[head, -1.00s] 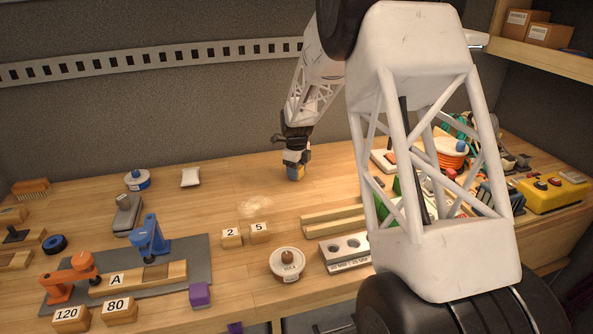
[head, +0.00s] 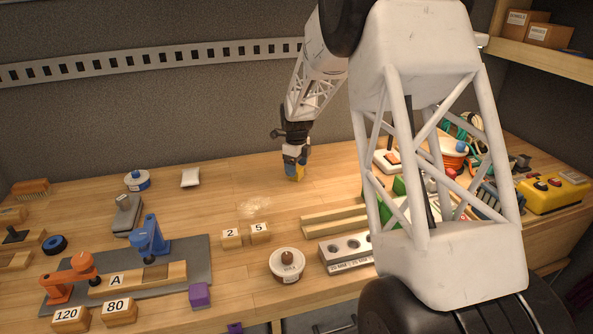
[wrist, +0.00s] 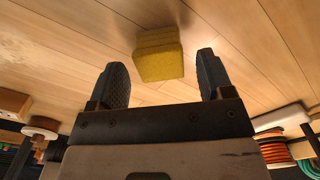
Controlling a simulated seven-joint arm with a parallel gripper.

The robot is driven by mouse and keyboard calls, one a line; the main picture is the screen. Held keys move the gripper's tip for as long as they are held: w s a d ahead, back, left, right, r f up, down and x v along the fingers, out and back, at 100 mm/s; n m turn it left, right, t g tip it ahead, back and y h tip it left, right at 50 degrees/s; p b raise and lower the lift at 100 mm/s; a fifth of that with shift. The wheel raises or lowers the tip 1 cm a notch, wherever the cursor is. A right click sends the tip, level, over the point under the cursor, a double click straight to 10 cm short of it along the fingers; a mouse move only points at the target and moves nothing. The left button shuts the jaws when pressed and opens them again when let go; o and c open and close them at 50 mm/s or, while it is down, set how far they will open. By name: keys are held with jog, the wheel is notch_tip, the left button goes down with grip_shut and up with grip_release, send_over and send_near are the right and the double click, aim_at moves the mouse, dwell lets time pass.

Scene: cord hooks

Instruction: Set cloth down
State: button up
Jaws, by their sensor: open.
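The cloth appears as a small folded yellow block (head: 299,174) on the wooden bench, towards the back and right of centre. In the wrist view the cloth (wrist: 159,55) lies just beyond and between my fingertips, with wood around it. My gripper (head: 292,168) points down at the cloth. Its two dark fingers (wrist: 163,66) are apart, one to each side in the wrist view, with no grip on the cloth visible. The head view does not show clearly how far the fingertips are from it.
A clear crumpled patch (head: 255,208) lies left of the cloth, with a white pouch (head: 190,178) farther left. Number blocks (head: 232,238), a round tub (head: 287,264) and wooden rails (head: 334,219) are nearer. My arm hides part of the right side. Bare bench surrounds the cloth.

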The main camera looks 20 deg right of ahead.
notch_tip(320, 180, up, 10)
dwell(0.5)
dwell(0.6)
jog(key=s+a+r+n, duration=0.2)
jog(key=s+r+n, duration=0.2)
jog(key=s, duration=0.5)
jog(key=s+a+r+n+t, duration=0.1)
jog(key=s+r+n, duration=0.3)
jog(key=s, duration=0.5)
jog(key=s+a+r+n, duration=0.25)
jog(key=s+n, duration=0.25)
jog(key=s, duration=0.4)
jog(key=s+a+f+n, duration=0.1)
jog(key=s+f+n, duration=0.1)
jog(key=s+n, duration=0.5)
jog(key=s+f+n+t, duration=0.1)
jog(key=s+n, duration=0.5)
jog(key=s, duration=1.2)
jog(key=shift+s+a+f+n+t, duration=0.3)
jog(key=shift+a+f+n, duration=0.1)
jog(key=shift+f, duration=0.15)
